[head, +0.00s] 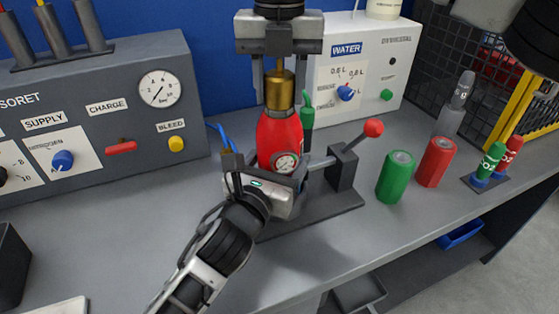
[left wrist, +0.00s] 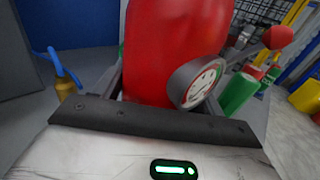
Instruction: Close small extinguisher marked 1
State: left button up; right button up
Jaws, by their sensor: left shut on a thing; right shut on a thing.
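A small red extinguisher (head: 281,135) with a brass neck piece (head: 279,90) stands upright at a dark holder (head: 340,170) with a red-knobbed lever (head: 372,128). A round gauge (head: 286,163) sits low on its front; no number 1 is readable on it. My left gripper (head: 280,178) is shut on the red body near the gauge. In the left wrist view the red body (left wrist: 170,50) and gauge (left wrist: 202,82) are close ahead. My right gripper (head: 279,70) comes from above and is shut on the top of the brass piece.
A grey panel (head: 100,110) with a gauge and knobs stands left; a white water unit (head: 360,75) stands behind. Green (head: 395,177) and red (head: 435,162) cylinders stand to the right, with small CO2 cartridges (head: 490,160) farther right. The bench front is mostly clear.

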pick_arm(q)
jog(key=shift+f, duration=0.1)
pick_arm(e)
jog(key=m, duration=0.4)
jog(key=o, duration=1.2)
jog(key=shift+r, duration=0.1)
notch_tip(320, 180, up, 12)
jog(key=shift+f, duration=0.1)
pick_arm(q)
jog(key=o, duration=1.9)
jog(key=shift+o, duration=0.2)
jog(key=shift+s, duration=0.1)
